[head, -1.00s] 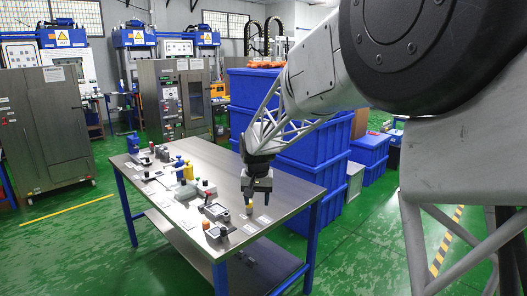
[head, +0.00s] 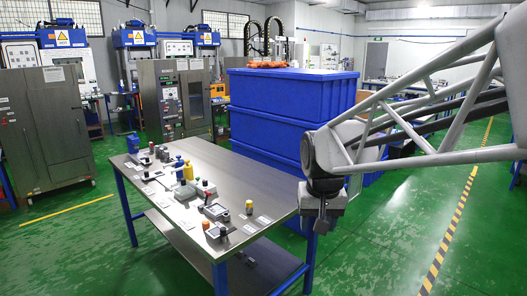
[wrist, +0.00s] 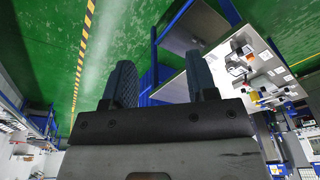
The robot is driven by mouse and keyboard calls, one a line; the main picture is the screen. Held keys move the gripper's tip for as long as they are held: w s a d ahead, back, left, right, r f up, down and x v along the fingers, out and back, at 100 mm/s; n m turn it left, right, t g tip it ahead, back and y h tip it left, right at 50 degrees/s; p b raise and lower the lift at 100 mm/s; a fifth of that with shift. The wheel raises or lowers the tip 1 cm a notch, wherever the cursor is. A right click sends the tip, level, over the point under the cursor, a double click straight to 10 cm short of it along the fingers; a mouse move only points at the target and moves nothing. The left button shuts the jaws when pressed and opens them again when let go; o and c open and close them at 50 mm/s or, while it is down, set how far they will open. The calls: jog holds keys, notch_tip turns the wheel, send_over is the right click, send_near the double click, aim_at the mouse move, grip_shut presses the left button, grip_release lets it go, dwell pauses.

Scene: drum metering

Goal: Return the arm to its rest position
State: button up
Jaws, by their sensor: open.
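My gripper (head: 322,220) hangs at the right end of the steel table in the head view, pointing down, clear of the things on the table. In the wrist view its two dark fingers (wrist: 163,85) stand apart with nothing between them. My arm reaches in from the right edge of the head view. The steel table (head: 215,165) carries several small devices, mostly along its left and front side.
Stacked blue crates (head: 290,95) stand behind the table, close to my arm. Grey metal cabinets (head: 45,130) stand at the back left. The green floor (head: 400,225) to the right is open, with a yellow-black stripe (head: 450,235).

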jog(key=s+d+f, duration=0.1)
jog(key=s+d, duration=0.2)
jog(key=s, duration=0.7)
jog(key=s+d+f, duration=0.2)
jog(key=s+d, duration=0.1)
jog(key=s, duration=0.7)
jog(key=shift+s+d+f+t, duration=0.15)
jog(key=shift+s+f+t, duration=0.15)
jog(key=shift+t, duration=0.1)
dwell(0.7)
